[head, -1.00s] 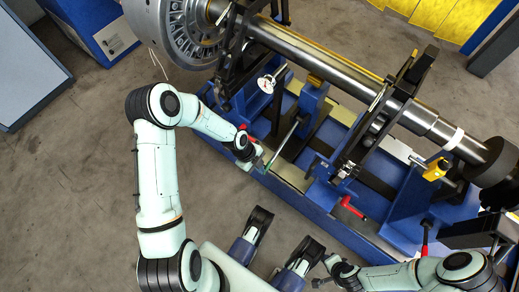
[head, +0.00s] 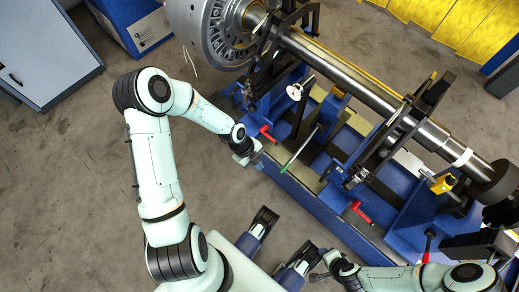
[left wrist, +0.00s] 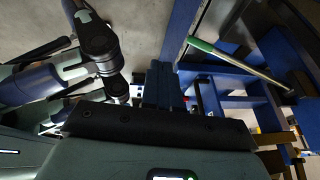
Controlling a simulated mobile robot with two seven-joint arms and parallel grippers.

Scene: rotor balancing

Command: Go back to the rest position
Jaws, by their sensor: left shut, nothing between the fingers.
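My left gripper (head: 256,160) is shut and empty. In the head view it hangs by the near edge of the blue balancing machine (head: 310,196), a little left of a rod with a green end (head: 299,150) and apart from it. The rod also shows at the upper right of the left wrist view (left wrist: 235,62). My right gripper (head: 319,277) is at the bottom of the head view, low and near my own base; its fingers are too small and dark to read. The steel rotor shaft (head: 345,81) lies across the machine's supports.
A large bladed disc (head: 212,32) sits at the shaft's upper left end. Red handles (head: 361,211) stick out at the machine's near side. A grey-blue cabinet (head: 45,58) stands at the upper left. Bare floor (head: 75,185) lies left of my left arm.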

